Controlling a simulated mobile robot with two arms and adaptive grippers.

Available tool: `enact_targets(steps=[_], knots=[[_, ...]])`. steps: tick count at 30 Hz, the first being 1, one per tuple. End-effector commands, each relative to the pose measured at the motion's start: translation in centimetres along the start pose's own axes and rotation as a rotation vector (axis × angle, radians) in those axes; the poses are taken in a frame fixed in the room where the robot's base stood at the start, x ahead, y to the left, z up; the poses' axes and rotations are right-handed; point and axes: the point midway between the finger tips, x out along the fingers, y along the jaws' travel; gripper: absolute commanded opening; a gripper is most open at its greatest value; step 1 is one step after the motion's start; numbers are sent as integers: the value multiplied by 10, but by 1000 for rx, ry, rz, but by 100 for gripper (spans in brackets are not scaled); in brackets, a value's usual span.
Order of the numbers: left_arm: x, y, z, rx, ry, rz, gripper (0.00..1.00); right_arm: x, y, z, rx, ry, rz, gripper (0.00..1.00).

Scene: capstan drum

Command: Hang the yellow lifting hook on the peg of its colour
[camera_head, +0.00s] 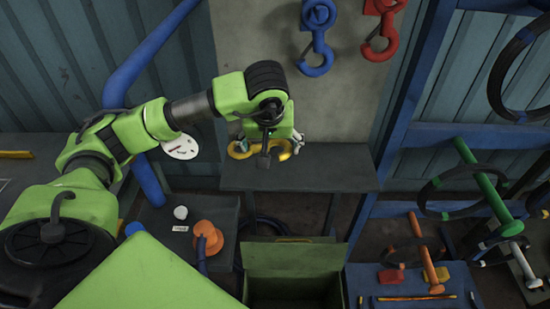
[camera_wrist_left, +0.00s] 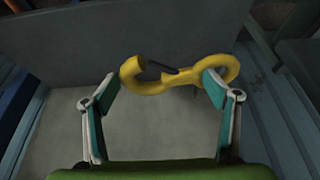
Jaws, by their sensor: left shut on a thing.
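The yellow lifting hook (camera_head: 282,156) is between the fingers of my left gripper (camera_head: 267,147), at the back edge of the dark shelf (camera_head: 320,180) in the head view. In the left wrist view the hook (camera_wrist_left: 153,87) lies across the gripper (camera_wrist_left: 162,82), its curved end at the left finger and its ring end at the right. The fingers are shut on it. A blue hook (camera_head: 319,40) and a red hook (camera_head: 382,38) hang on the pale board (camera_head: 265,40) above. I cannot make out a yellow peg. My right gripper is not in view.
A green box (camera_head: 295,262) stands open below the shelf. A blue pipe (camera_head: 145,60) runs along the left wall. The right part of the shelf top is bare.

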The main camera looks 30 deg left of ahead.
Motion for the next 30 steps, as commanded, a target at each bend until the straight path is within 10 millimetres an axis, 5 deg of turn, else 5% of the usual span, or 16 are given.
enact_targets(steps=[15, 27, 28, 30], knots=[[44, 0, 19, -1, 3, 2, 38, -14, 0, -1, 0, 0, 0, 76], [50, 1, 21, -1, 5, 3, 38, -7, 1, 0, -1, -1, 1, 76], [50, 0, 22, 0, 1, 2, 85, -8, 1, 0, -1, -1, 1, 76], [50, 0, 22, 0, 1, 1, 96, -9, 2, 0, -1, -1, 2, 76]])
